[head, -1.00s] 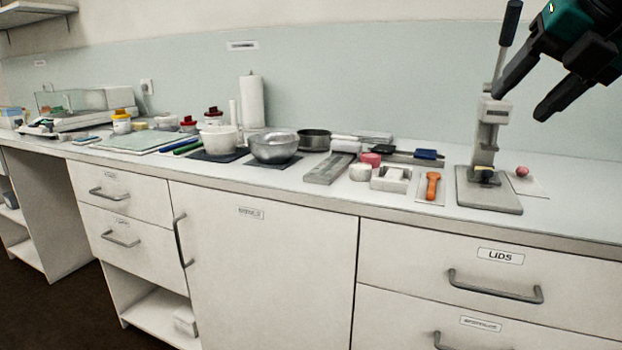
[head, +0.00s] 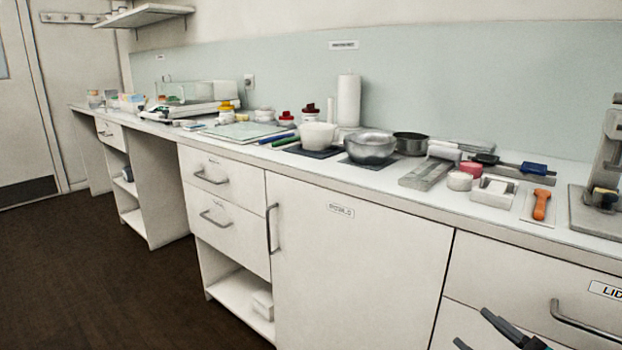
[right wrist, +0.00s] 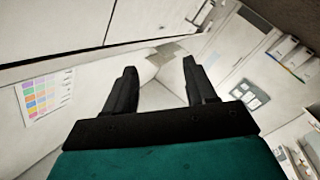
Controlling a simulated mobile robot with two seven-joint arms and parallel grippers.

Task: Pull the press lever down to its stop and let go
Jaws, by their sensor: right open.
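The grey press (head: 607,150) stands on the counter at the right edge of the head view and is partly cut off. Its base plate and part of its column show. Its lever is out of the picture, so its position cannot be told. My right gripper (head: 472,327) shows at the bottom right of the head view, in front of the drawers and below the counter top, well apart from the press. In the right wrist view the same gripper (right wrist: 159,66) has its two dark fingers spread with nothing between them. My left gripper is not in view.
A metal bowl (head: 370,148), a white bowl (head: 318,136) and a paper roll (head: 348,100) stand further left. A drawer handle (head: 590,328) sticks out near my right gripper. The floor (head: 130,270) at left is clear.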

